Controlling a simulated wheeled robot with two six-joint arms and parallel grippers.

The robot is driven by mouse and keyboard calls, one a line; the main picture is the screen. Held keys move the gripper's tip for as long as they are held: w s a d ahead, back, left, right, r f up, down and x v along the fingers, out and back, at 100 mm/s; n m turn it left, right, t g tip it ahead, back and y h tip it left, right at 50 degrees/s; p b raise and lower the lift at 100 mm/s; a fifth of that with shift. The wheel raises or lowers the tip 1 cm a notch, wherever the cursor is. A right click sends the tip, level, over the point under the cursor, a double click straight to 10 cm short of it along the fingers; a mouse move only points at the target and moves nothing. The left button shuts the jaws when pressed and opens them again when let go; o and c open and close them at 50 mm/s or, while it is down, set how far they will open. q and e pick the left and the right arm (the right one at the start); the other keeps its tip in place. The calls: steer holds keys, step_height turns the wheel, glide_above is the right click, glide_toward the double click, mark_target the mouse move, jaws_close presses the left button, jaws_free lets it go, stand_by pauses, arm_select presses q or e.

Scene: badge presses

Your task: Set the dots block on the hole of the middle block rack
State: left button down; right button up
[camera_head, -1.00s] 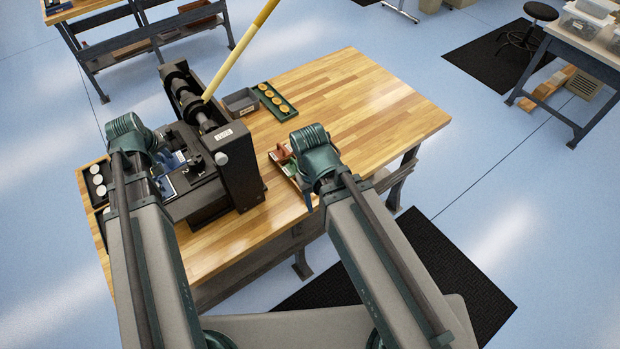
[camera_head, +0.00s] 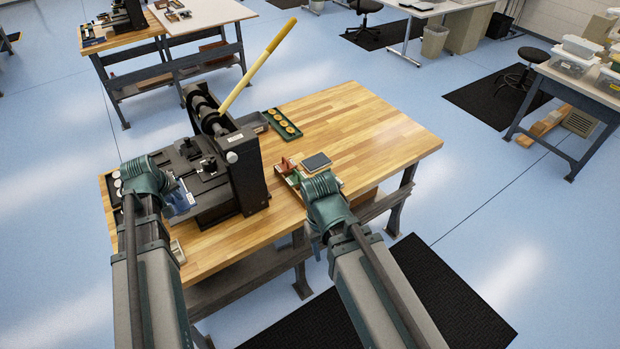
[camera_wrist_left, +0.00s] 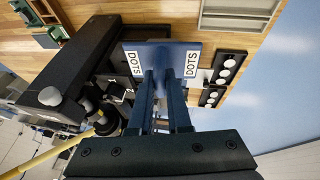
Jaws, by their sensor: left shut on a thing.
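The dots block (camera_wrist_left: 163,62) is blue with white DOTS labels. In the left wrist view it sits between the fingers of my left gripper (camera_wrist_left: 162,78), which is shut on it. In the head view the blue block (camera_head: 184,199) shows at my left gripper (camera_head: 178,200), in front of the press. A pale slotted rack (camera_wrist_left: 238,14) lies on the table beyond the block in the wrist view; a pale piece (camera_head: 177,251) shows partly behind my left arm. I cannot tell which rack is the middle one. My right gripper's (camera_head: 303,180) fingers are hidden by its wrist, near red and green blocks.
The black press (camera_head: 235,165) with a long yellow handle (camera_head: 258,65) stands beside the held block. Black trays with white discs (camera_wrist_left: 228,68) lie nearby. A green tray of yellow discs (camera_head: 283,124) and a dark flat pad (camera_head: 316,161) are farther right. The table's right part is clear.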

arm_select(q)
steer(key=shift+s+f+b, duration=0.2)
steer(key=shift+f+b, duration=0.1)
steer(key=shift+f, duration=0.05)
steer(key=shift+b+x, duration=0.6)
steer(key=shift+x, duration=0.35)
steer(key=shift+f+b, duration=0.35)
step_height(320, 180, down, 18)
steer(key=b, duration=1.8)
